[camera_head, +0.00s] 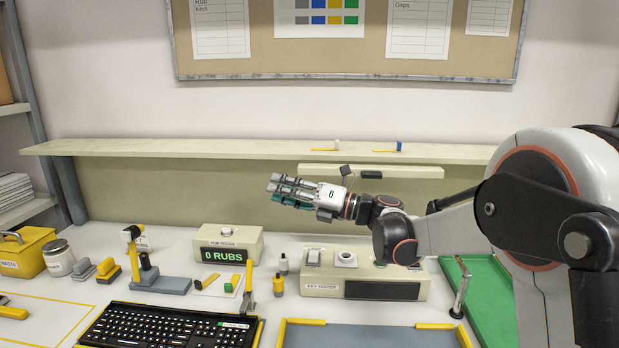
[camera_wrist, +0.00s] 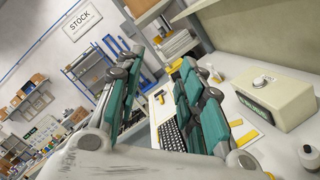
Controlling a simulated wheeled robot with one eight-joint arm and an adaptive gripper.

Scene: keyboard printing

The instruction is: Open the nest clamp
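An upright yellow lever (camera_head: 249,282) stands at the right end of the black keyboard (camera_head: 165,326); it looks like the nest clamp, but its jaw is too small to make out. The keyboard lies with yellow edging (camera_head: 258,332) around its right side. My gripper (camera_head: 276,192) is high above the table, pointing left, well above and behind the lever and touching nothing. In the wrist view its two green-and-grey fingers (camera_wrist: 160,68) are spread apart with nothing between them. The keyboard shows partly between and behind the fingers there (camera_wrist: 171,134).
A counter box (camera_head: 229,243) reading "0 RUBS" and a key tester (camera_head: 364,275) stand behind the lever. A small press-like device (camera_head: 158,281) stands behind the keyboard. A blue-grey mat (camera_head: 368,338) lies front right, a green tray (camera_head: 481,290) beyond. A shelf (camera_head: 230,149) runs along the wall.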

